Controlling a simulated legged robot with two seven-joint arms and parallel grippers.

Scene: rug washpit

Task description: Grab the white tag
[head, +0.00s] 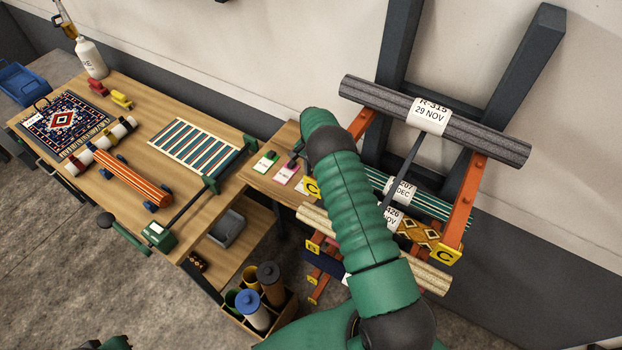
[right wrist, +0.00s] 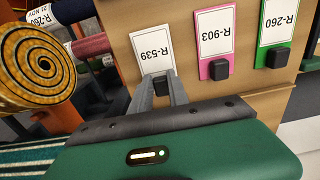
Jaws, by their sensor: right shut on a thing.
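The white tag (right wrist: 152,45), marked R-539, lies on a brown wooden surface in the right wrist view. My right gripper (right wrist: 163,82) is shut at the tag's near end, its two grey fingers close together there. In the head view my right arm hides the right gripper.
In the head view a rack (head: 462,205) with rolled rugs stands right of my arm. The workbench (head: 205,95) at left bears a patterned rug, a striped rug and tools. In the right wrist view a yellow rug roll (right wrist: 36,68) is close to the left of my fingers.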

